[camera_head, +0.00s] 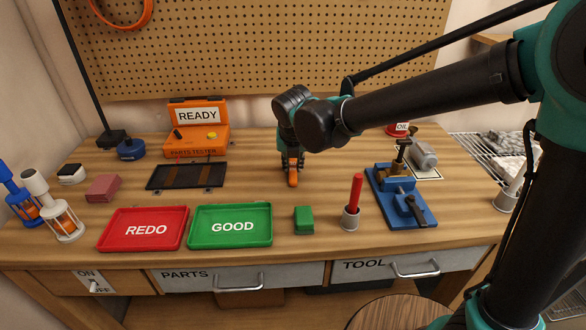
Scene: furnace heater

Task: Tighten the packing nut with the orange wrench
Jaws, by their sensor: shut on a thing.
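My gripper (291,160) points down over the middle of the workbench. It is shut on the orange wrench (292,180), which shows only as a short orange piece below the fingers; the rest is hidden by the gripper. I cannot tell whether the wrench touches the bench. To the right, a brass valve (398,164) with a dark top stands in a blue vise (397,189), apart from my gripper. The packing nut on the valve is too small to make out.
A red tray (145,244), green tray (231,241), green block (304,220) and red-handled tool in a cup (351,219) line the front. An orange tester case (197,145) and dark tray (187,188) stand left. A grey cylinder (423,155) is behind the vise.

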